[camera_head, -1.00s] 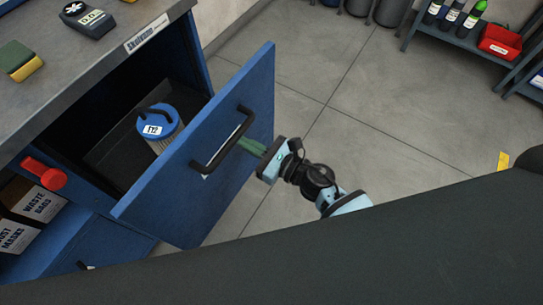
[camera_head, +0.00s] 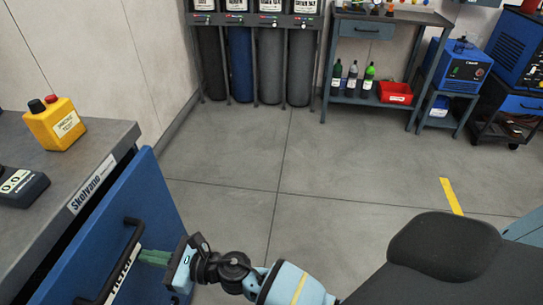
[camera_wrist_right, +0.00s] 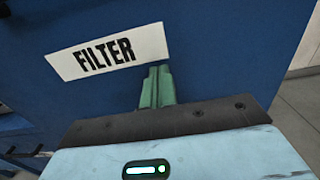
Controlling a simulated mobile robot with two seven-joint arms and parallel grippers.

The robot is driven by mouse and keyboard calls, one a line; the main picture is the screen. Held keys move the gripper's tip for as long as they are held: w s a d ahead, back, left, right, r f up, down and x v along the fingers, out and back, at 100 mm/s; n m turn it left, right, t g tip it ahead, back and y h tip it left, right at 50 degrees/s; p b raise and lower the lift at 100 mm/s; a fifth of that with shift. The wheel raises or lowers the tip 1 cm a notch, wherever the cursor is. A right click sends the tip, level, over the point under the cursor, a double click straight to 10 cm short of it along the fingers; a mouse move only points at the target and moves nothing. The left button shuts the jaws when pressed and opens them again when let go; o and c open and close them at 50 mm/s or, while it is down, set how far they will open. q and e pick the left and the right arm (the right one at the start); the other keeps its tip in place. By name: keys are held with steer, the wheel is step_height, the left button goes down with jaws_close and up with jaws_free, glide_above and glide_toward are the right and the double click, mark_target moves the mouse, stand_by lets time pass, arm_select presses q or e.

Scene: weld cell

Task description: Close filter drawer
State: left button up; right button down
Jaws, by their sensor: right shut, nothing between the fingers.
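The filter drawer has a blue front (camera_head: 150,205) at the lower left of the head view. Its front stands out from the grey counter, with a narrow dark gap between; the inside is hidden. A black bar handle (camera_head: 122,265) and a white label are on the front. My right gripper (camera_head: 142,257) has its green fingers shut and empty, pointing at the front beside the handle. In the right wrist view the shut fingers (camera_wrist_right: 158,86) are at the blue front (camera_wrist_right: 215,70), just right of and below the FILTER label (camera_wrist_right: 108,52). Contact is hard to tell. My left gripper is not in view.
The grey counter (camera_head: 60,165) holds a yellow button box (camera_head: 55,125) and a dark meter (camera_head: 18,187). Gas cylinders (camera_head: 268,65) and a shelf with bottles and a red bin (camera_head: 395,92) stand at the back. The floor between is clear.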

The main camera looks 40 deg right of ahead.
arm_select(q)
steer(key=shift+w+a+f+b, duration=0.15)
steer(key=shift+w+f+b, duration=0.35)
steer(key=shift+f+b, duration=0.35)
arm_select(e)
steer(key=x, duration=0.6)
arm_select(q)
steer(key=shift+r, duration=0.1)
arm_select(e)
steer(key=shift+w+r, duration=0.1)
steer(key=shift+r, duration=0.15)
